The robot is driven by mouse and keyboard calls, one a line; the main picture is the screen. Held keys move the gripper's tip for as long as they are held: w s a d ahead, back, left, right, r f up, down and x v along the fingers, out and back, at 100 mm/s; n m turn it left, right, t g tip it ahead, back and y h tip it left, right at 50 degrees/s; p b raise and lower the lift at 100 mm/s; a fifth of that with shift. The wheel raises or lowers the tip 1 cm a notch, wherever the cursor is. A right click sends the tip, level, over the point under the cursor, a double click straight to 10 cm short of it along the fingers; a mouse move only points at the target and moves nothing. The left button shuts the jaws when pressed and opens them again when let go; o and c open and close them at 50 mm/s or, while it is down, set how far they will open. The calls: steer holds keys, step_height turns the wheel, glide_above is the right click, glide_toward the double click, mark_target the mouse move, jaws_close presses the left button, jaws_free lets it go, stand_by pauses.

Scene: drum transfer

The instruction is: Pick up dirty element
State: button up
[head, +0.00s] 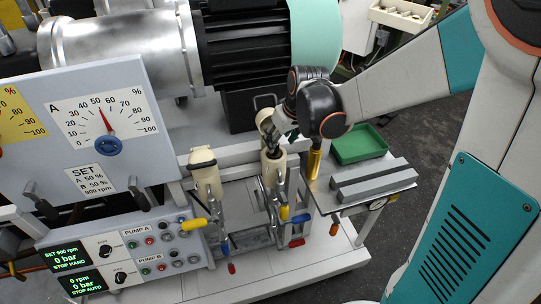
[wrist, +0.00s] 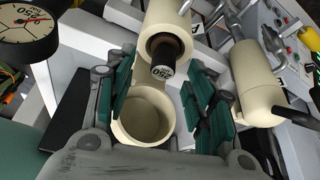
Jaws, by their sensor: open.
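The dirty element is probably the dark brown cylinder with a pale, lettered end (wrist: 162,64), seen in the wrist view. It sticks out of a cream housing (wrist: 172,22). A cream open-topped cup (wrist: 143,118) lies below it in the picture, between my two green-padded fingers, and looks empty. My gripper (wrist: 158,102) is open, with a finger on either side of the cup; contact cannot be told.
A second cream housing (head: 206,178) stands to the left, with clamp levers around both. A gold cylinder (head: 314,164) stands right of my gripper. A green tray (head: 358,144) and grey metal bars (head: 372,183) lie further right. The control panel (head: 135,250) is at the lower left.

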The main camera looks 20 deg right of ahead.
mark_target(274, 160)
steer(key=b+x, duration=0.1)
steer(key=x, duration=0.3)
steer(key=shift+w+a+f, duration=0.1)
steer(key=shift+a+f, duration=0.1)
steer(key=shift+a, duration=0.05)
jaws_close()
